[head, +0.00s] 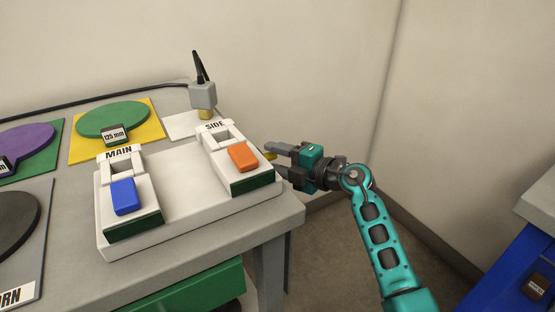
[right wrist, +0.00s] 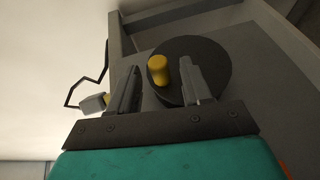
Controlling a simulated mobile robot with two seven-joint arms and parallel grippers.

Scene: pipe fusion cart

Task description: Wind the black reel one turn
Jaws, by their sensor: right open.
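The black reel (right wrist: 212,66) shows in the right wrist view as a dark round disc on a grey surface. A yellow knob (right wrist: 159,70) stands out from it, off its centre. The reel's disc is hidden there. My left gripper is out of view.
A white base (head: 180,164) with the MAIN block, blue rocker (head: 125,197), and the SIDE block, orange rocker (head: 243,156), stands on the table close to my gripper. A grey plug (head: 203,95) with a cable stands behind. Open floor lies right of the table.

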